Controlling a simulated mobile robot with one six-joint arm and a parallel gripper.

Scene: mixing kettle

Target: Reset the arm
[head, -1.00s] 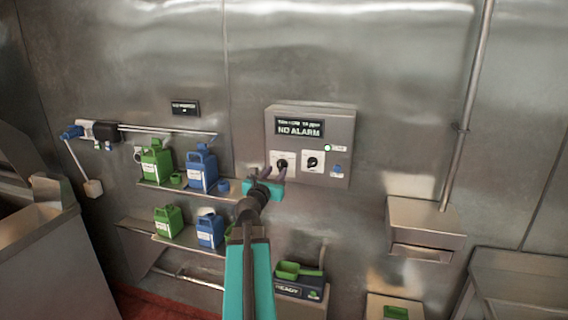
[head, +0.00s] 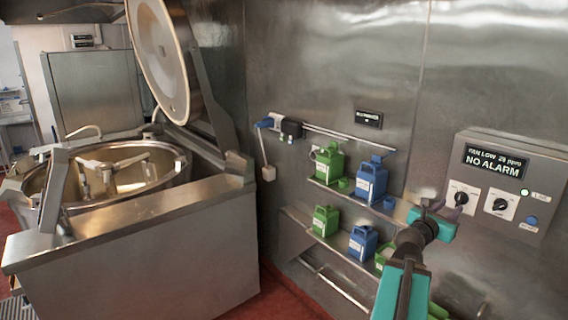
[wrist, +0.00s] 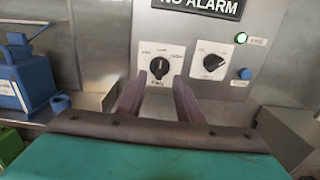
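My arm reaches out to the wall control box (head: 543,160), whose display reads NO ALARM. My gripper (head: 452,203) is in front of the box's left dial. In the wrist view its two dark fingers (wrist: 158,84) are spread with a clear gap and nothing held between them. The left dial's black knob (wrist: 159,67) shows between and just beyond the fingertips. I cannot tell whether a finger touches it. The right dial (wrist: 212,62) is clear of the fingers. A green light (wrist: 241,38) and a blue button (wrist: 246,74) are to its right.
Two wall shelves (head: 330,189) hold green (head: 328,161) and blue canisters (head: 371,181), left of the gripper. A large steel kettle (head: 225,205) with its lid (head: 160,60) raised stands at the left. Red floor (head: 283,298) shows between kettle and shelves.

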